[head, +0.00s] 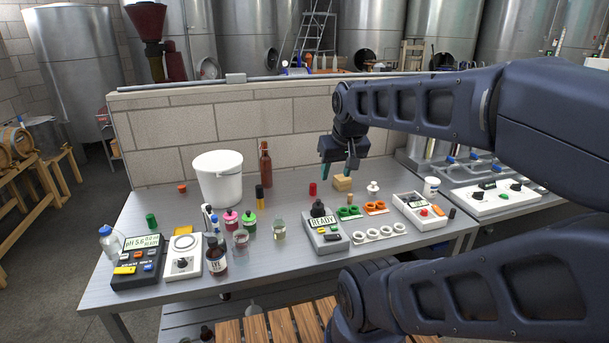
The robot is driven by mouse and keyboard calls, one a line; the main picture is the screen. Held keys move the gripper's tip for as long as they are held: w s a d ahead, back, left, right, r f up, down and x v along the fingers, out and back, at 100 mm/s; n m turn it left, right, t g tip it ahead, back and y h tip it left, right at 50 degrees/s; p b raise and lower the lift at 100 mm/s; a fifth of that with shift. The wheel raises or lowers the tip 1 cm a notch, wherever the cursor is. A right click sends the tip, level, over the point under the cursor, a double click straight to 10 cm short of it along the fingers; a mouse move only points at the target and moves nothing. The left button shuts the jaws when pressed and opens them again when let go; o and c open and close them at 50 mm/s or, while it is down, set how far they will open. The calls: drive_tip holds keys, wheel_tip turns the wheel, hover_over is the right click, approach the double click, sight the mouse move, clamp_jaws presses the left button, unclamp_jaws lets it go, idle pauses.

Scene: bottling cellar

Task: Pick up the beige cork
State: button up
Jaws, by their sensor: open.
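A small beige cylinder, which looks like the cork (350,199), stands on the bench between a green holder and an orange holder. A tan block (342,183) sits just behind it. In the picture the fingers are over and around the tan block, a little above and behind the cork. Nothing shows between the fingers. I cannot tell the exact height of the fingertips above the bench.
A red cylinder (312,189) and a white-topped small bottle (373,189) stand on either side. A white bucket (218,178) and sauce bottle (265,165) stand left.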

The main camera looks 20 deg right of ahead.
drive_tip(key=n+g+h, duration=0.3)
drive_tip(key=n+h, duration=0.1)
drive_tip(key=n, duration=1.7)
hover_over(350, 195)
drive_tip(key=a, duration=0.3)
wheel_tip(350, 195, down, 27)
drive_tip(key=shift+s+x, duration=0.2)
drive_tip(key=shift+x, duration=1.55)
drive_tip(key=shift+s+x, duration=0.2)
drive_tip(key=shift+x, duration=1.55)
drive_tip(key=shift+s+x, duration=0.15)
drive_tip(key=shift+x, duration=1.6)
drive_tip(key=shift+a+f, duration=0.1)
clamp_jaws()
